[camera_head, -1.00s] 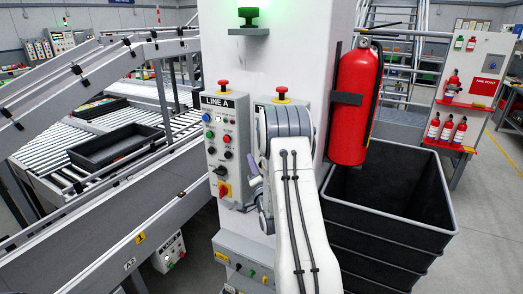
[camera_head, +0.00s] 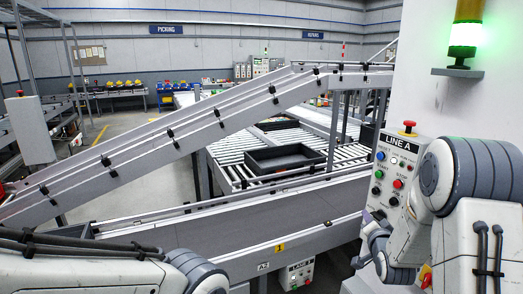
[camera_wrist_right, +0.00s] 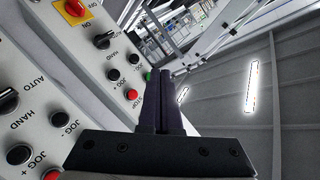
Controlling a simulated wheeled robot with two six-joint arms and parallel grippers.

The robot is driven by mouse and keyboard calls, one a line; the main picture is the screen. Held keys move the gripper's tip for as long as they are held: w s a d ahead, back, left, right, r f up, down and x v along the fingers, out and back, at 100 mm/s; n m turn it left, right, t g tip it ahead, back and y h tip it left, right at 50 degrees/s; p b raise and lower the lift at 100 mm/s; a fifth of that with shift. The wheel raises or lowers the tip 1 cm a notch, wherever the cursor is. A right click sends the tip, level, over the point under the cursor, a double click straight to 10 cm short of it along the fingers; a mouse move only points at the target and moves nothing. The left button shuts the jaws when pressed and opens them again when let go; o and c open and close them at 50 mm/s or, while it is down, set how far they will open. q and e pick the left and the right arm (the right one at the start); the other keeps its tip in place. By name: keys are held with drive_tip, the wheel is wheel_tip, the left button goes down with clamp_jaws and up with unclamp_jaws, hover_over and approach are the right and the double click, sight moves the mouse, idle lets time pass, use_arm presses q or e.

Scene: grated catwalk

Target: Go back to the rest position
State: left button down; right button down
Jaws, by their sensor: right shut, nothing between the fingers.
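My right arm comes in from the lower right in the head view, in front of the LINE A control panel (camera_head: 397,170). My right gripper (camera_head: 368,218) is small there and partly hidden by the arm. In the right wrist view, the dark fingers of my right gripper (camera_wrist_right: 160,76) are together with nothing between them. The panel's buttons and knobs fill the left of that view, close beside the fingers; touching or apart, I cannot tell. My left arm crosses the lower left corner of the head view, and its gripper is out of view.
A sloping grey conveyor rail (camera_head: 180,140) crosses the middle. Behind it, a dark tray (camera_head: 284,158) rests on a roller conveyor (camera_head: 240,172). A white column (camera_head: 428,60) with a green-lit beacon (camera_head: 464,37) stands at right.

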drive_tip(key=s+a+f+n+g+y+b, duration=0.1)
drive_tip(key=a+n+g+y, duration=0.1)
drive_tip(key=a, duration=0.4)
drive_tip(key=s+a+f+n+g+y, duration=0.1)
drive_tip(key=s+a+n, duration=0.1)
drive_tip(key=a, duration=0.4)
drive_tip(key=s+a+f+n+g+y+b, duration=0.25)
drive_tip(key=s+a+n+g, duration=0.3)
drive_tip(key=s+a, duration=0.7)
drive_tip(key=s+a+f+n+g+h, duration=0.1)
drive_tip(key=s+a+n+g, duration=0.2)
drive_tip(key=s, duration=2)
drive_tip(key=n+g, duration=0.4)
drive_tip(key=n, duration=0.1)
drive_tip(key=shift+s+f+n+b, duration=0.2)
drive_tip(key=shift+s+n+b, duration=0.15)
